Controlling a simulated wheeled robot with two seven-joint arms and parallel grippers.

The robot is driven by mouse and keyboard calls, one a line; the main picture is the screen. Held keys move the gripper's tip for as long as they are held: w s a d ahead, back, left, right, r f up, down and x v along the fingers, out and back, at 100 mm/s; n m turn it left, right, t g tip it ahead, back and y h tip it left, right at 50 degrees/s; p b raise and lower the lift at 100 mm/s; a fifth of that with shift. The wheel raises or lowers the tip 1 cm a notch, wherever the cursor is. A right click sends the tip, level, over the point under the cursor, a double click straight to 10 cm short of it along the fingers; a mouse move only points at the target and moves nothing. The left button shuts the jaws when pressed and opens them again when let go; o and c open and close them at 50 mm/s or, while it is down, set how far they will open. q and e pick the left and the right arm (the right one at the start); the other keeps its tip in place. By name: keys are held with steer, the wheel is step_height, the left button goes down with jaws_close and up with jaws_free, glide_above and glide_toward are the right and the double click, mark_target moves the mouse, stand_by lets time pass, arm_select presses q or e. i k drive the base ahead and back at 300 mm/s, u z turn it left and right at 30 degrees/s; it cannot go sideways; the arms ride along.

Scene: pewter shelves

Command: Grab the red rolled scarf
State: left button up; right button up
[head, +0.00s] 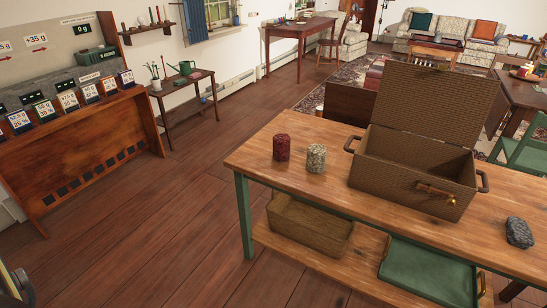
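The red rolled scarf (282,147) stands upright on the wooden top of the green-legged table (255,160), near its left end. A pale speckled roll (316,158) stands just to its right, with a small gap between them. No gripper can be made out in the head view. A dark piece cut off at the bottom left corner may be part of my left arm. Nothing touches the red scarf.
An open wicker basket (420,165) with a raised lid stands right of the rolls. A dark grey bundle (519,232) lies at the table's right. A lower shelf holds a brown bin (310,228) and a green tray (425,275). The wooden floor left of the table is clear.

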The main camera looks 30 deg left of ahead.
mark_target(281, 141)
steer(key=u, duration=1.25)
steer(key=i, duration=1.15)
steer(key=z, duration=0.1)
